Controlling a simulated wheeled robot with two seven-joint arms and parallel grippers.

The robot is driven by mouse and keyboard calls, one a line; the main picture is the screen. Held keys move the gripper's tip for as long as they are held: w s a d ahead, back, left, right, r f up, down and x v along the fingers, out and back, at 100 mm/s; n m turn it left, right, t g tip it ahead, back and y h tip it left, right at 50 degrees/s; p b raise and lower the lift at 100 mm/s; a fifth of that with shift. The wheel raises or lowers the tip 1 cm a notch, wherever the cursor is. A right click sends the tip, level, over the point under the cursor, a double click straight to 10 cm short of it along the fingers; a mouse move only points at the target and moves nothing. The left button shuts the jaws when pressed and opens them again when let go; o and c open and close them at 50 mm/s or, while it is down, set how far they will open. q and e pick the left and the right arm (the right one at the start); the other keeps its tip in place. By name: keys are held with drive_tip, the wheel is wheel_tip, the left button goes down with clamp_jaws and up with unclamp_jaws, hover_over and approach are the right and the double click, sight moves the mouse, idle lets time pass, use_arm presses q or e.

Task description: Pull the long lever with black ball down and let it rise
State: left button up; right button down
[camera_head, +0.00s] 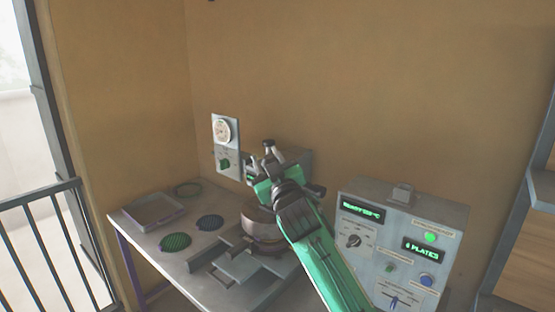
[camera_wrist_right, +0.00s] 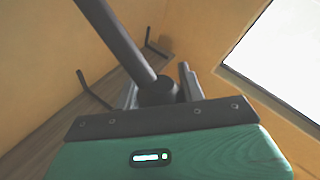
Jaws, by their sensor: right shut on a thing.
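My right gripper (camera_head: 267,160) is above the plate press (camera_head: 262,226), with its green arm coming up from the lower right. In the right wrist view the gripper (camera_wrist_right: 160,88) is shut on the black ball (camera_wrist_right: 157,92) at the end of the long lever. The dark lever rod (camera_wrist_right: 118,38) runs from the ball to the upper left of that view. In the head view my gripper and arm cover much of the press, and I cannot clearly make out the ball there. My left gripper is in neither view.
A grey control box (camera_head: 405,240) with lit displays stands right of my arm. A tray (camera_head: 152,212) and two round plates, green (camera_head: 175,241) and dark blue (camera_head: 210,222), lie on the table's left. A dial panel (camera_head: 225,143) is on the wall behind.

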use_arm(q)
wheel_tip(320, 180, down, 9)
drive_tip(key=b, duration=0.7)
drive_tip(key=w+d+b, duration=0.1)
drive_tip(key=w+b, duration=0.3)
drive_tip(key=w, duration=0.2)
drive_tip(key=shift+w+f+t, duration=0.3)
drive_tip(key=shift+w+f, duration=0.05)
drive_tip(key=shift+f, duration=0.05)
use_arm(e)
drive_tip(key=s+a+f+n+y, duration=0.1)
drive_tip(key=s+f+n+y, duration=0.1)
drive_tip(key=f+n, duration=0.2)
drive_tip(key=s+a+f+n+y, duration=0.2)
drive_tip(key=s+f+n+y, duration=0.1)
drive_tip(key=f, duration=0.6)
drive_tip(key=shift+a+f+n+g, duration=0.2)
drive_tip(key=shift+n+g, duration=0.2)
drive_tip(key=shift+n, duration=0.2)
drive_tip(key=shift+r, duration=0.1)
drive_tip(key=c, duration=0.9)
unclamp_jaws()
drive_tip(key=shift+w+a, duration=0.1)
